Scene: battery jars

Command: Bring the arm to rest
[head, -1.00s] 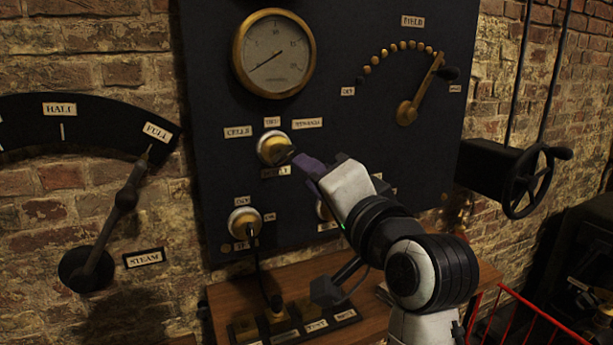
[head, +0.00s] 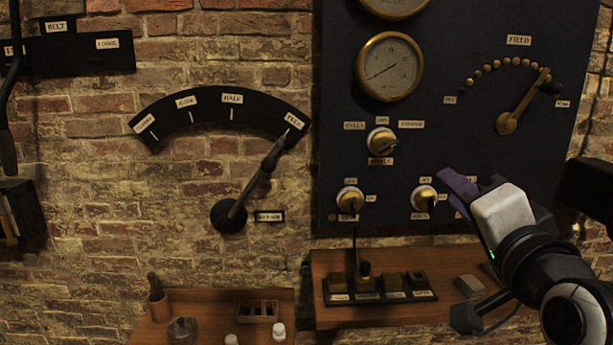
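My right gripper (head: 455,183), with purple fingers, is in front of the lower right of the dark panel (head: 460,110). It looks clear of the brass selector knob (head: 381,141), which is up and to its left. A lower brass switch (head: 424,198) appears just left of the fingertips; whether they touch it I cannot tell. The fingers show from the side, so their opening is hidden. My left gripper is not in view.
A steam lever (head: 255,185) points at FULL on the wall's arc plate. A wooden shelf (head: 385,318) with a block of plugs (head: 380,290) is below the panel. A lower table (head: 170,332) holds small jars. A brass field lever (head: 525,105) is at upper right.

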